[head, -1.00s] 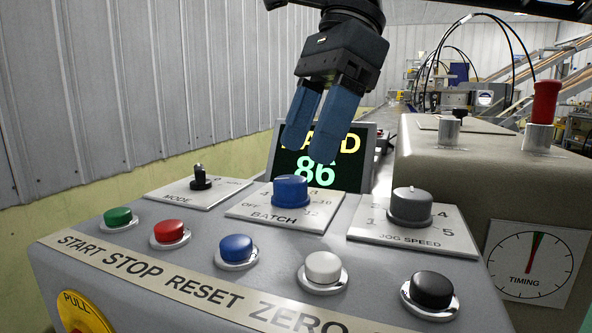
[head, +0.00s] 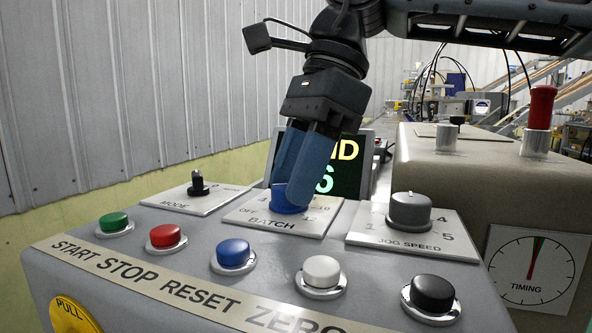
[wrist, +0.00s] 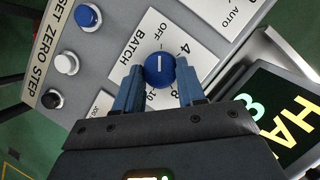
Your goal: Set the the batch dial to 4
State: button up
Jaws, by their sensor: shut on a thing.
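The blue batch dial (head: 287,199) sits on its white plate (head: 262,225) on the grey console. My gripper (head: 292,190) reaches down from above and is shut on the dial, one finger on each side. In the wrist view the dial (wrist: 160,70) lies between the fingertips (wrist: 158,84). Its white pointer line points up in that view, toward the side between OFF and 4. The 4, 8 and 10 marks show around it there. In the head view the fingers hide much of the dial and some marks.
The mode switch (head: 198,184) stands left of the dial, the jog speed knob (head: 409,211) right. Several push buttons, such as the blue reset button (head: 234,254), line the front. A display (head: 348,172) stands close behind, partly hidden by my gripper.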

jog(key=c, duration=0.4)
jog(key=shift+m, duration=0.3)
jog(key=m, duration=0.2)
jog(key=m+t+b, duration=0.1)
jog(key=shift+s+d+f+m+t, duration=0.1)
jog(key=shift+s+m+t, duration=0.05)
jog(key=shift+m+t, duration=0.2)
jog(key=m+t+b, duration=0.1)
jog(key=m, duration=0.1)
jog(key=m+t+b, duration=0.1)
jog(key=m+b, duration=0.1)
jog(key=m, duration=0.1)
jog(key=shift+s+m, duration=0.15)
jog(key=shift+m, duration=0.1)
jog(key=o, duration=1.1)
jog(key=shift+c, duration=0.2)
